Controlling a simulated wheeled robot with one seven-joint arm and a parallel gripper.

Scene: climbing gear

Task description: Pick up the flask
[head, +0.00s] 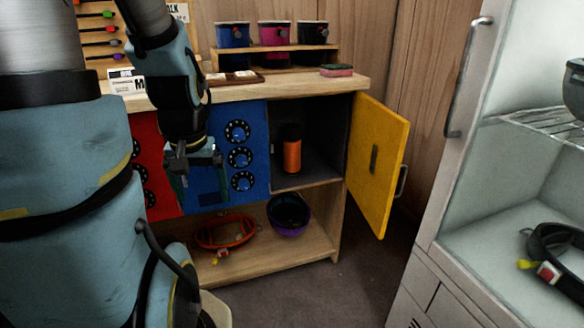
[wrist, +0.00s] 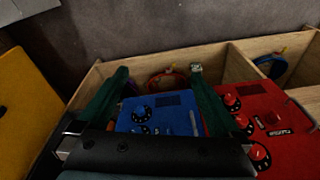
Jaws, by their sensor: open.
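The flask (head: 292,150) is orange with a black cap. It stands upright in the dark open compartment of the wooden cabinet in the head view. The yellow door (head: 378,165) of that compartment stands open to the right. My gripper (head: 188,158) hangs to the left of the flask, in front of the blue panel (head: 257,151), and is apart from the flask. In the wrist view my gripper (wrist: 157,78) has its two green fingers spread with nothing held between them. The blue panel also shows there (wrist: 160,112).
A red panel (head: 146,159) is left of the blue one. The lower shelf holds an orange basket-like item (head: 225,231) and a dark purple bowl (head: 289,214). A glass-fronted cabinet (head: 500,160) is at the right. Floor (head: 300,290) in front is clear.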

